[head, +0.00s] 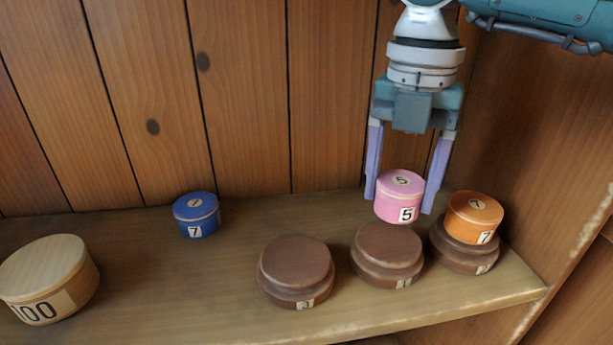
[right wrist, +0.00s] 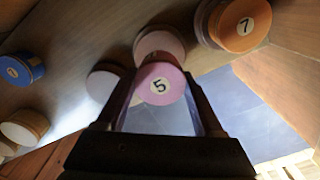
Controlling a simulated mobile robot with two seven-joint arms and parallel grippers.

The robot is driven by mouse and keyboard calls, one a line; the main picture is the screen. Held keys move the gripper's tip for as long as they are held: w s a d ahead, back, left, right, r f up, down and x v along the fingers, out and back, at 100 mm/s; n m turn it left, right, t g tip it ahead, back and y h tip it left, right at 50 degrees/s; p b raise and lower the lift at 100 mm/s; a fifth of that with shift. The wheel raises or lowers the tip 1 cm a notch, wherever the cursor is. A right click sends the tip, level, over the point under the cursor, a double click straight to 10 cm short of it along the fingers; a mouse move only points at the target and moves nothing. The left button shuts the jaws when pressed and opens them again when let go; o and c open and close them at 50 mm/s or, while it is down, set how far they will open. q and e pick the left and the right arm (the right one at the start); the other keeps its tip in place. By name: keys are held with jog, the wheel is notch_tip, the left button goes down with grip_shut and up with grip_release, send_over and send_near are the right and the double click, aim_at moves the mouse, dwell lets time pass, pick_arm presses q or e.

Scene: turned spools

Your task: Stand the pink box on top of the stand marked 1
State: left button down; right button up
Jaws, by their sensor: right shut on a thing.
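The pink box (head: 399,197), marked 5, is upright between the fingers of my right gripper (head: 405,200), which is shut on it. It also shows in the right wrist view (right wrist: 160,84). The middle brown stand (head: 387,258) is just below and in front of the box in the head view, with its top bare. Its label is small and partly legible, perhaps a 1. In the right wrist view the box overlaps part of this stand (right wrist: 160,42). Another brown stand (head: 296,265), with a label like 3, is bare to its left. My left gripper is not in view.
An orange box (head: 474,214) marked 7 sits on the right brown stand (head: 462,257), close to my right gripper. A blue box (head: 196,215) and a large wooden box (head: 48,280) marked 100 stand on the left of the shelf (head: 150,290). Plank walls close the back and right.

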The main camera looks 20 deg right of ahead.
aim_at(389, 240)
jog(key=shift+f+b, duration=0.3)
jog(key=shift+f, duration=2.1)
jog(key=shift+f, duration=0.2)
jog(key=o, duration=1.3)
jog(key=shift+r, duration=0.1)
jog(key=shift+o, duration=0.2)
